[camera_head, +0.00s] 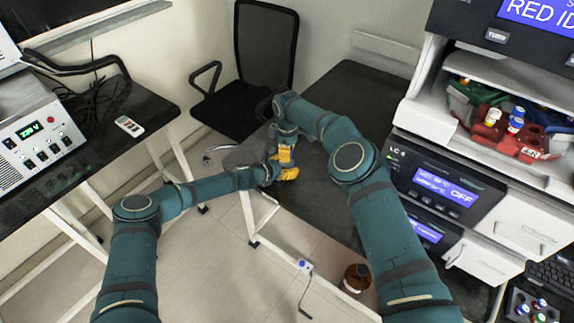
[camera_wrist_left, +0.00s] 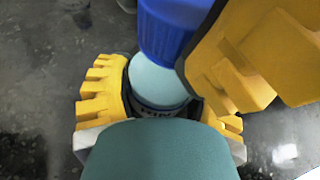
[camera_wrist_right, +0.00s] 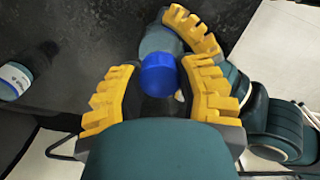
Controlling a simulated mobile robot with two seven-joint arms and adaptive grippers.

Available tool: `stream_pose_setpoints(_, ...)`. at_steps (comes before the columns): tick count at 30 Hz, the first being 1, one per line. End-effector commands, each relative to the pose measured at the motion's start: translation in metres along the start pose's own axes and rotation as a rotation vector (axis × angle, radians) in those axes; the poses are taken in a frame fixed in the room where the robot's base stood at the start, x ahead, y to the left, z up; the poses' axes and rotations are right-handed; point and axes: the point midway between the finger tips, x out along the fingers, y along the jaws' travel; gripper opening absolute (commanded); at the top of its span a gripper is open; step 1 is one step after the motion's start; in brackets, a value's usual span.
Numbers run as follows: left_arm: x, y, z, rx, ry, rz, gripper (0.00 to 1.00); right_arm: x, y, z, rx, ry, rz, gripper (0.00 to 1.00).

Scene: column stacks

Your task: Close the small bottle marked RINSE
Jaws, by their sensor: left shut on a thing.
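The small bottle (camera_wrist_left: 157,82) has a pale blue body and a dark label band with only a few letters showing, consistent with RINSE. My left gripper (camera_head: 270,172) is shut around it; its yellow fingers also show in the left wrist view (camera_wrist_left: 160,100). The blue cap (camera_wrist_left: 175,25) is at the bottle's top; whether it is seated or just above I cannot tell. In the right wrist view the cap (camera_wrist_right: 158,75) lies between the fingers of my right gripper (camera_wrist_right: 160,72); whether both fingers press it is unclear. In the head view my right gripper (camera_head: 286,153) is directly above the left.
Both grippers are over the dark bench (camera_head: 345,110). Equipment with a red tray (camera_head: 500,132) is at the right. A black chair (camera_head: 262,60) stands behind. The left table (camera_head: 100,150) carries a power unit.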

Motion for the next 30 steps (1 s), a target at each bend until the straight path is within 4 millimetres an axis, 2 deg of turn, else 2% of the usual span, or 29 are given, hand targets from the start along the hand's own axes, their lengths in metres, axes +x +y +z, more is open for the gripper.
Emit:
stream_pose_setpoints(1, 0.0, 0.0, 0.0006, 0.0, -0.001, 0.0, 0.0, -0.0002, 0.0001, 0.0, 0.0, 0.0, 0.0, 0.06)
stream_pose_setpoints(2, 0.0, 0.0, 0.0006, 0.0, -0.001, 0.0, 0.0, -0.0002, 0.0001, 0.0, 0.0, 0.0, 0.0, 0.0)
stream_pose_setpoints(11, 0.0, 0.0, 0.0007, 0.0, -0.001, 0.0, 0.0, -0.0002, 0.0002, 0.0002, 0.031, -0.002, 0.001, 0.0)
stream_pose_setpoints(14, 0.0, 0.0, 0.0007, 0.0, -0.001, 0.0, 0.0, -0.0003, 0.0001, 0.0, 0.141, -0.003, 0.002, 0.0)
stream_pose_setpoints(23, 0.0, 0.0, 0.0007, 0.001, -0.001, 0.0, 0.0, -0.0002, 0.0001, 0.0, 0.644, -0.003, 0.003, 0.0)
stream_pose_setpoints(28, 0.0, -0.0001, 0.0007, 0.0, -0.001, -0.001, 0.0, 0.0003, -0.0002, 0.0, 0.655, -0.001, 0.0, 0.0)
stream_pose_setpoints(29, 0.0, -0.0001, 0.0007, 0.0, -0.001, -0.001, 0.0, 0.0003, -0.0002, 0.0, 0.655, -0.001, 0.0, 0.46)
stream_pose_setpoints(30, 0.0, -0.0001, 0.0007, 0.0, -0.001, -0.001, 0.0, 0.0004, -0.0002, 0.0, 0.655, -0.001, 0.0, 0.6)
